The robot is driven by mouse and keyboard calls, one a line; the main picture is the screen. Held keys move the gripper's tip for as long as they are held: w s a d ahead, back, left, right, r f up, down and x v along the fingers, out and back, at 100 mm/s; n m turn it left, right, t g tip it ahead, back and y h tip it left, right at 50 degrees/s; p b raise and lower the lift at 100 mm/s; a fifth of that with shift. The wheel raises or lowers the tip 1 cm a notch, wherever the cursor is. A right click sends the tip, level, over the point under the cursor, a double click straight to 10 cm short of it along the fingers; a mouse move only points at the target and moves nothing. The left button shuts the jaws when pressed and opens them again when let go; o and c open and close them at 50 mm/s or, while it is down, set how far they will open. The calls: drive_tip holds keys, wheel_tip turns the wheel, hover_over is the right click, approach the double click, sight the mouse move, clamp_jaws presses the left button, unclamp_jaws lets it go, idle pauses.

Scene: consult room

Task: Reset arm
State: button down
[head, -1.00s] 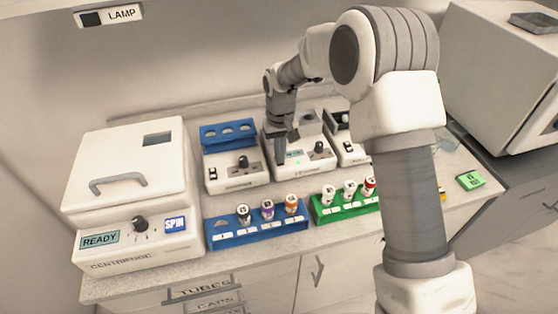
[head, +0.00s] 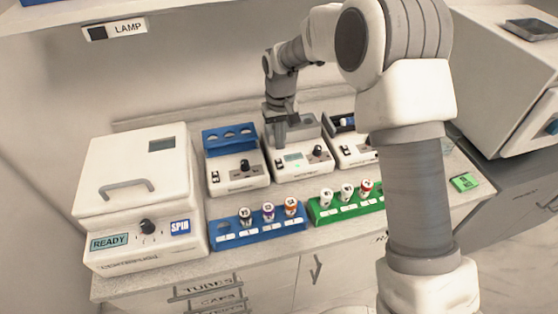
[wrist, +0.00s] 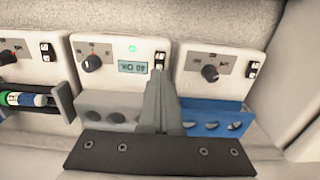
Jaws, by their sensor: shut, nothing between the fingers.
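My gripper (head: 281,143) is shut and empty. In the head view it hangs above the back of the middle bench device (head: 302,164). I cannot tell the exact gap between fingertips and device.
A centrifuge (head: 135,185) reading READY stands left. A blue-topped device (head: 236,172) and another device (head: 352,150) flank the middle one. A blue rack (head: 258,235) and a green rack (head: 345,207) hold capped tubes in front. A big white box (head: 505,80) stands right.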

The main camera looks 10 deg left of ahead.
idle(0.4)
drive_tip(key=s+d+r+m+t, duration=0.1)
drive_tip(key=s+d+r, duration=0.4)
drive_tip(key=d+r, duration=0.35)
drive_tip(key=s+d+r+m+t, duration=0.15)
drive_tip(key=s+d+r, duration=0.25)
drive_tip(key=d+r, duration=0.45)
drive_tip(key=s+d+r+m+t, duration=0.1)
drive_tip(key=s+d, duration=0.3)
drive_tip(key=s, duration=0.5)
drive_tip(key=s+d+r+m+t, duration=0.1)
drive_tip(key=s+d+r+t, duration=0.1)
drive_tip(key=s, duration=0.6)
drive_tip(key=shift+s+d+r+m, duration=0.35)
drive_tip(key=shift+d+r, duration=0.15)
drive_tip(key=shift+d, duration=0.4)
